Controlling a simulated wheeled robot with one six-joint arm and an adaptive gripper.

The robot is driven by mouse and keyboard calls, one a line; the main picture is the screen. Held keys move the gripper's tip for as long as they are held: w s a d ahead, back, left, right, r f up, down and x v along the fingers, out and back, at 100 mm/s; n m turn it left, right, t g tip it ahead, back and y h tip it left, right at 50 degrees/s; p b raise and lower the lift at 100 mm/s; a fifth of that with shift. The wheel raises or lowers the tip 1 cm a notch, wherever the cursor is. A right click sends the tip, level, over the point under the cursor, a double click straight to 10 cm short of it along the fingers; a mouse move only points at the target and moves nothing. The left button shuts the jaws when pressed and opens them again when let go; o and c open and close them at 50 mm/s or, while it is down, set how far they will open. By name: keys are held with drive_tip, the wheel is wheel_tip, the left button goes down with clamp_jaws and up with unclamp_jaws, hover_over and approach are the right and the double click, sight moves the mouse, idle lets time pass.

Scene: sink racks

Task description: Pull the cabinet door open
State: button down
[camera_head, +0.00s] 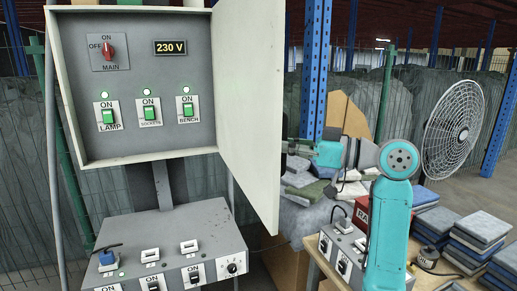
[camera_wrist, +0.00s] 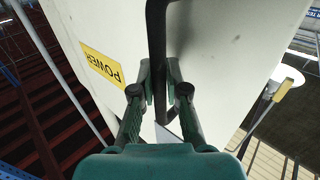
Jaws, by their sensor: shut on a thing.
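The grey cabinet (camera_head: 125,140) has its pale door (camera_head: 250,100) swung open to the right, so its inside shows. In the wrist view the outer face of the door (camera_wrist: 225,45) fills the middle, with a yellow "POWER" label (camera_wrist: 102,65) on it. A dark bar handle (camera_wrist: 156,40) stands on that face. My gripper (camera_wrist: 167,90) is shut on the handle, with one finger on each side of it.
Inside the cabinet are a red main switch (camera_head: 108,49), a "230 V" display (camera_head: 171,47) and three green switches. A grey control box (camera_head: 215,245) stands below. At the right are a bench with a smaller switch box (camera_head: 345,250), a fan (camera_head: 453,127) and stacked slabs (camera_head: 480,230).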

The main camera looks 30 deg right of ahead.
drive_tip(key=shift+w+d, duration=0.2)
drive_tip(key=shift+d, duration=2.55)
drive_tip(key=c, duration=1.2)
unclamp_jaws()
drive_tip(key=shift+s, duration=0.1)
drive_tip(key=v, duration=1.1)
drive_tip(key=shift+s+d, duration=0.25)
drive_tip(key=shift+d, duration=0.05)
drive_tip(key=shift+f, duration=0.15)
